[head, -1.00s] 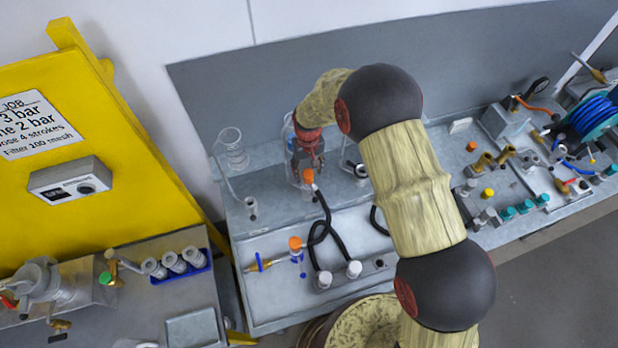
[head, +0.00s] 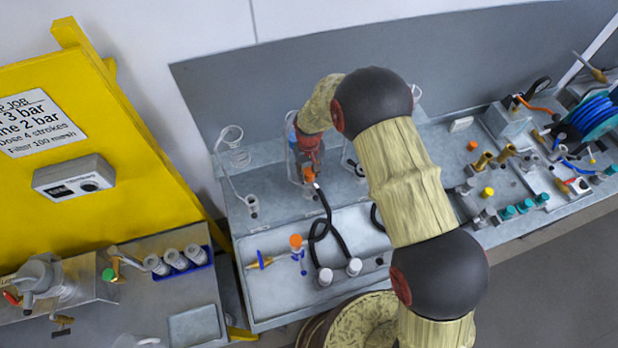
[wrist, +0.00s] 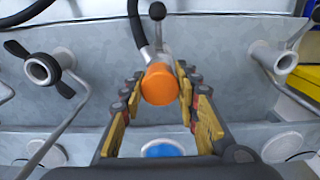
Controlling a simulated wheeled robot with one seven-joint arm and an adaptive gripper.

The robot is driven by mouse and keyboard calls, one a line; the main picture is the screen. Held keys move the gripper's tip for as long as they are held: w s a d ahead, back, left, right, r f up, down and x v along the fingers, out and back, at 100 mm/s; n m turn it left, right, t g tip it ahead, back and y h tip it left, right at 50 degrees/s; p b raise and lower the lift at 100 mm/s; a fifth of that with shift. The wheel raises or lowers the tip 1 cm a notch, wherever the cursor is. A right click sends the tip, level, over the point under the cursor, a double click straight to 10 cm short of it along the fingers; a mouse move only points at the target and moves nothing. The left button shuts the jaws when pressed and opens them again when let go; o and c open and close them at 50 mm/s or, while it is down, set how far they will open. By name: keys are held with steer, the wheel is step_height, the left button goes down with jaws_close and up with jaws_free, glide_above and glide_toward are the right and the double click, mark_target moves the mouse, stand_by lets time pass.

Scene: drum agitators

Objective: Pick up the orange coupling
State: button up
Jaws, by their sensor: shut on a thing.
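The orange coupling (head: 309,174) sits at the upper end of a black hose in the head view, just under my gripper (head: 308,165). In the wrist view the orange coupling (wrist: 160,84) shows its round orange end between the two yellow-padded fingers of my gripper (wrist: 159,88). The fingers are shut on it, one on each side. The hose and a small lever with a dark ball knob show behind it in the wrist view. My gripper partly hides the coupling in the head view.
Another orange fitting (head: 296,241) stands on the tray to the lower left. White hose fittings (head: 354,266) are near the tray's front edge. A clear ring-topped piece (head: 232,146) stands at the left. A yellow panel (head: 130,130) rises beyond the bench's left end.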

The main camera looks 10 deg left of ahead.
jaws_close()
steer(key=shift+r, duration=0.1)
steer(key=shift+w+r+b, duration=0.1)
steer(key=shift+r+b, duration=0.25)
steer(key=shift+r, duration=0.1)
step_height(320, 180, up, 2)
steer(key=shift+r+b, duration=0.1)
steer(key=shift+b, duration=0.45)
steer(key=s+d+r+b, duration=0.3)
steer(key=s+d+r, duration=0.3)
steer(key=s+r, duration=0.3)
steer(key=s, duration=0.3)
steer(key=shift+s+r, duration=0.4)
